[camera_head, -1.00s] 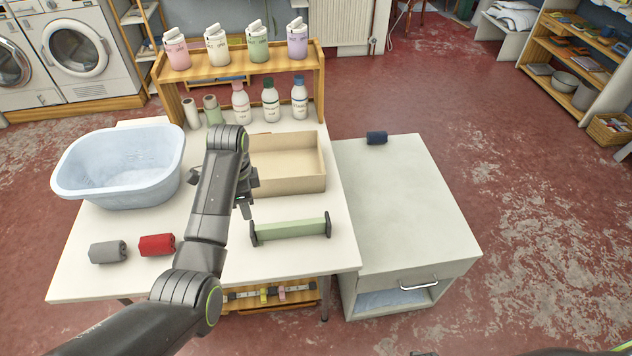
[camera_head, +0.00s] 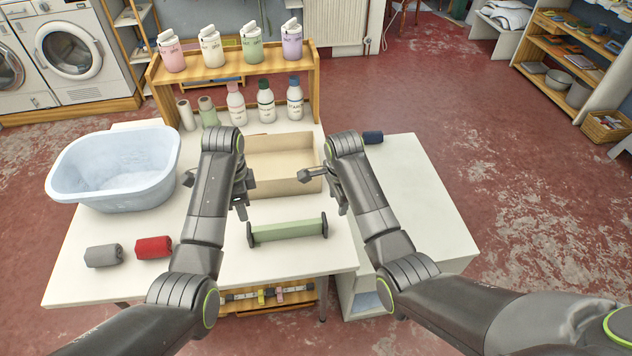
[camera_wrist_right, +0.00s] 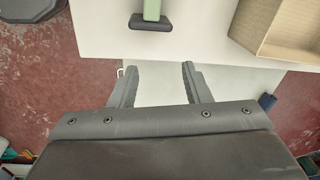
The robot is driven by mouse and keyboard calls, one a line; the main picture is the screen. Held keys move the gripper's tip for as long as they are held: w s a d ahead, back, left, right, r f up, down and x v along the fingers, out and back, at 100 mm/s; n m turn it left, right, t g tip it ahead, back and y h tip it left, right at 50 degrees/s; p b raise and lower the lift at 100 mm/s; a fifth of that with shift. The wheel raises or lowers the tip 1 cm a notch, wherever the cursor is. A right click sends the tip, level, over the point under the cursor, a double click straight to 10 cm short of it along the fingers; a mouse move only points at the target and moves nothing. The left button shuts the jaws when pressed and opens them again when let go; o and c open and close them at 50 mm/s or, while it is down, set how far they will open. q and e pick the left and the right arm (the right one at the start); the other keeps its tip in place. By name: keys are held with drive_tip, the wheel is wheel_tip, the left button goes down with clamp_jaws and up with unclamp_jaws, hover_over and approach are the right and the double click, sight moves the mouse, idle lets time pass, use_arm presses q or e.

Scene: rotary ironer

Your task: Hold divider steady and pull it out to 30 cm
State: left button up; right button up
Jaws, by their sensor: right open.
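The divider (camera_head: 287,230) is a pale green bar with dark end plates, lying on the white table in front of the beige box. My left gripper (camera_head: 242,207) hangs just behind its left end, apart from it; its finger gap is hard to see. My right gripper (camera_head: 341,205) is behind and right of its right end. In the right wrist view the right gripper (camera_wrist_right: 160,68) is open and empty, with the divider's dark end plate (camera_wrist_right: 150,23) ahead of the fingers and not between them.
An open beige box (camera_head: 300,187) lies behind the divider. A blue basin (camera_head: 115,190), a grey roll (camera_head: 103,255) and a red roll (camera_head: 153,247) are at left. A white cabinet (camera_head: 425,205) with a dark blue roll (camera_head: 373,137) stands at right. Bottles stand at the back.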

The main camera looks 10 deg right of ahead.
wheel_tip(320, 180, up, 8)
drive_tip(key=m+g, duration=0.1)
drive_tip(key=m, duration=0.1)
hover_over(316, 220)
wheel_tip(316, 220, down, 17)
drive_tip(key=shift+f, duration=0.2)
clamp_jaws()
use_arm(q)
drive_tip(key=o, duration=0.7)
drive_tip(key=shift+o, duration=0.5)
drive_tip(key=a+h, duration=0.2)
drive_tip(key=shift+a+f+m, duration=0.35)
drive_tip(key=shift+f+m, duration=0.05)
drive_tip(key=d+f, duration=0.1)
drive_tip(key=f, duration=0.2)
drive_tip(key=f+h, duration=0.1)
drive_tip(key=f, duration=0.3)
drive_tip(key=d+f+h, duration=0.1)
drive_tip(key=f, duration=0.2)
drive_tip(key=shift+d+f+m, duration=0.25)
drive_tip(key=shift+d+m, duration=0.1)
drive_tip(key=shift+m, duration=0.05)
